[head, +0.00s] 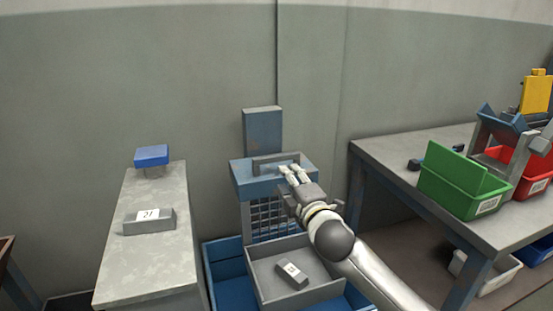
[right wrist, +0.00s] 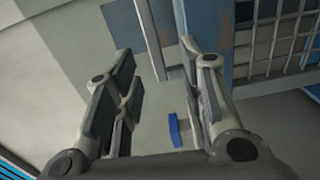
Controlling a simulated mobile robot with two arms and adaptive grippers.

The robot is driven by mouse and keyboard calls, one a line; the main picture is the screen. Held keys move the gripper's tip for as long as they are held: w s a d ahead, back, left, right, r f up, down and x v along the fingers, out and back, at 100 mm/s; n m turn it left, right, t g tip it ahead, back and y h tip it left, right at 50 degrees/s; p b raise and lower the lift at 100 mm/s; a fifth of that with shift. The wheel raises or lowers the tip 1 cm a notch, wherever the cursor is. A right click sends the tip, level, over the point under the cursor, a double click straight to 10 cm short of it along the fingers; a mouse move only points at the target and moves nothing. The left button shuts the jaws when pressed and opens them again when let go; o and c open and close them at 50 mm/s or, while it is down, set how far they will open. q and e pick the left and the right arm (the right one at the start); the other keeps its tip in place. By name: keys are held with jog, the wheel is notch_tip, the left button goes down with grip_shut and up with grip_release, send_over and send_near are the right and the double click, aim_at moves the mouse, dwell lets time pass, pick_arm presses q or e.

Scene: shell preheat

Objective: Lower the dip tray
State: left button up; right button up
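A grey open tray (head: 262,274) sits low in a blue basin (head: 222,270), with a labelled grey block (head: 291,274) lying tilted in it. Behind it stands a blue housing (head: 243,181) with a grille front and a grey bar handle (head: 262,161) on top. My right gripper (head: 290,173) is over the right part of the housing top, just in front of the handle's right end. Contact with the handle cannot be told. In the right wrist view its fingers (right wrist: 158,60) stand apart with nothing seen gripped. My left gripper is out of view.
Left is a grey bench (head: 150,264) with a blue-topped button (head: 152,156) and a labelled grey block (head: 149,221). Right is a workbench (head: 400,168) with a green bin (head: 458,190) and a red bin (head: 535,182). A blue column (head: 262,128) rises behind the housing.

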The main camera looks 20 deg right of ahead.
aim_at(278, 160)
jog(key=w, duration=1)
jog(key=shift+w+a+r+b, duration=0.1)
jog(key=shift+w+r+b, duration=0.1)
jog(key=shift+r+b, duration=0.2)
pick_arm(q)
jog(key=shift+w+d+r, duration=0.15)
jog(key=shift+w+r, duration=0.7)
pick_arm(e)
jog(key=shift+w, duration=0.4)
jog(key=shift+c, duration=0.3)
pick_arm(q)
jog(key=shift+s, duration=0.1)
pick_arm(e)
grip_shut()
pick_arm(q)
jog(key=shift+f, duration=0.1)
